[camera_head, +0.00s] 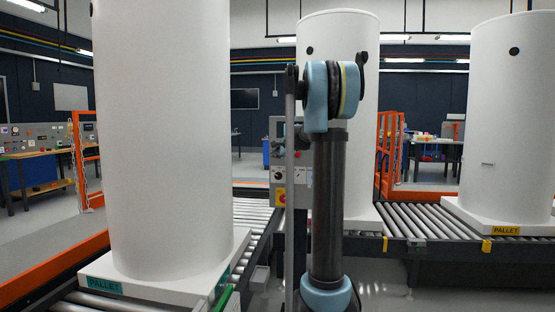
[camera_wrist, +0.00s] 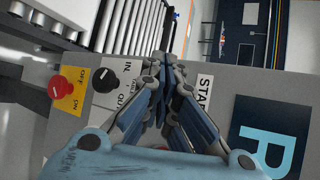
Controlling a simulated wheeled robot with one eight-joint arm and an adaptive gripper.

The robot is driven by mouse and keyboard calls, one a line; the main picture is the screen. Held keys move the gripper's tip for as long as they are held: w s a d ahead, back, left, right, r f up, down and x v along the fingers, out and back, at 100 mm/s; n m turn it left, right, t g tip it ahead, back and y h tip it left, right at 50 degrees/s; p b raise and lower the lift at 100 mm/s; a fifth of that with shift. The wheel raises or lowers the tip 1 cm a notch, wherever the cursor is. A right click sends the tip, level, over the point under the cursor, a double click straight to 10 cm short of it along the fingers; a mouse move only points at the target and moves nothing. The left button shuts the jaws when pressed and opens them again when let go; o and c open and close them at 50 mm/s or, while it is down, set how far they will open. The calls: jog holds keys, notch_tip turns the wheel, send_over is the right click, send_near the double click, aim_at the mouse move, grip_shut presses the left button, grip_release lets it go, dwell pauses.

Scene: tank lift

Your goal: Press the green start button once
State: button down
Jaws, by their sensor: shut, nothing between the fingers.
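The green start button does not show in either view. In the wrist view, a white label reading "STA" (camera_wrist: 203,95) lies just right of my gripper, on the grey control panel (camera_wrist: 225,80). My gripper (camera_wrist: 163,68) is shut and empty, in front of the panel between this label and a black selector knob (camera_wrist: 104,80). It covers the part of the panel left of the label. I cannot tell whether the fingertips touch the panel. In the head view the control box (camera_head: 278,150) stands behind my arm, which hides part of it and my gripper.
A red knob (camera_wrist: 61,87) on a yellow OFF/ON plate is at the panel's left. White tanks (camera_head: 165,140) stand on pallets on roller conveyors (camera_head: 405,218) around the box. Orange fencing (camera_head: 390,155) stands behind.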

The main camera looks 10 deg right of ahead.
jog(key=shift+s+a, duration=0.25)
jog(key=shift+s, duration=0.6)
jog(key=shift+s+a, duration=0.3)
jog(key=shift+s, duration=0.6)
jog(key=shift+s+a, duration=0.25)
jog(key=shift+s, duration=0.6)
jog(key=s+a+f+n+g, duration=0.2)
jog(key=s+f+n, duration=0.35)
jog(key=s, duration=0.75)
jog(key=s+a+f+n+g, duration=0.3)
jog(key=s+f, duration=0.4)
jog(key=s, duration=0.6)
jog(key=s+d+f+n+g+h, duration=0.2)
jog(key=s+d+f+n, duration=0.1)
jog(key=s+f, duration=0.6)
jog(key=s+d+f+n+g+h, duration=0.2)
jog(key=s+f+n, duration=0.4)
jog(key=s, duration=1.2)
notch_tip(320, 180, down, 5)
jog(key=shift+s+d+r+g+h, duration=0.2)
jog(key=shift+s+d+g+h, duration=0.15)
jog(key=shift+d, duration=0.25)
jog(key=shift+w, duration=0.1)
jog(key=shift+w+f, duration=0.2)
jog(key=shift+w, duration=0.25)
